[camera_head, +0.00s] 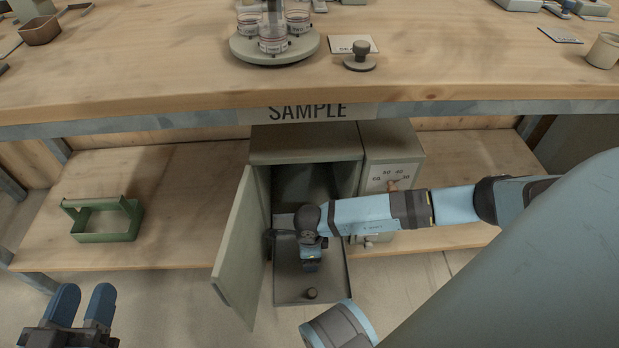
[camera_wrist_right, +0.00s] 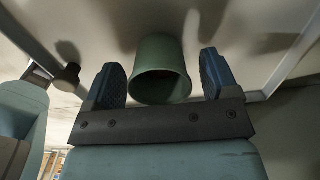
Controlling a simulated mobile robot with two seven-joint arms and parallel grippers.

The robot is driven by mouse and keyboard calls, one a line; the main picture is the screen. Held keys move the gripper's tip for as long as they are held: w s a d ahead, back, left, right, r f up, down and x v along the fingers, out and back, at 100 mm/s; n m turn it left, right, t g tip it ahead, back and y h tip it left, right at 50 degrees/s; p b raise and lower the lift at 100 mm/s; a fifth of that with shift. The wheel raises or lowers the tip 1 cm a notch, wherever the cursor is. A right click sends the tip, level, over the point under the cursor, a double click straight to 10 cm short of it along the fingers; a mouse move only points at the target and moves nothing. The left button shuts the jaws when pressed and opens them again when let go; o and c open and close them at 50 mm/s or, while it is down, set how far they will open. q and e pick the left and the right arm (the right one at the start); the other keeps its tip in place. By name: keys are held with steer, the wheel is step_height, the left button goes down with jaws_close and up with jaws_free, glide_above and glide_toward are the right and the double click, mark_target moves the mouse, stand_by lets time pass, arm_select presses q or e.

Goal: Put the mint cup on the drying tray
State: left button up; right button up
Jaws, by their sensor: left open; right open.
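The mint cup (camera_wrist_right: 160,72) shows in the right wrist view as a muted green cup with its open mouth toward the camera. It lies between the two spread fingers of my right gripper (camera_wrist_right: 161,62), with gaps visible on both sides. In the head view my right arm reaches into an open grey cabinet (camera_head: 305,145), and the cup is hidden there. My left gripper (camera_head: 84,292) is open and empty at the lower left, in front of the lower shelf. I cannot pick out the drying tray for certain.
The cabinet door (camera_head: 241,250) stands open to the left of my right arm. A pulled-out drawer or tray with a knob (camera_head: 311,293) lies below. A green open carrier (camera_head: 105,222) stands on the lower shelf (camera_head: 180,185). The worktop (camera_head: 150,75) overhangs the cabinet.

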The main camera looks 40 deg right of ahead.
step_height(320, 180, up, 4)
steer(key=shift+r+p, duration=0.25)
steer(key=shift+p, duration=0.7)
step_height(320, 180, up, 2)
steer(key=shift+p, duration=0.45)
arm_select(q)
steer(key=shift+s+d+r+n+p, duration=0.2)
steer(key=shift+s+r+n+p, duration=0.25)
steer(key=shift+r+n, duration=0.2)
steer(key=shift+s+d+r+n+p, duration=0.2)
steer(key=shift+s+r+n+p, duration=0.2)
steer(key=shift+r+n, duration=0.25)
arm_select(e)
steer(key=shift+r, duration=2.3)
arm_select(q)
steer(key=shift+r, duration=0.1)
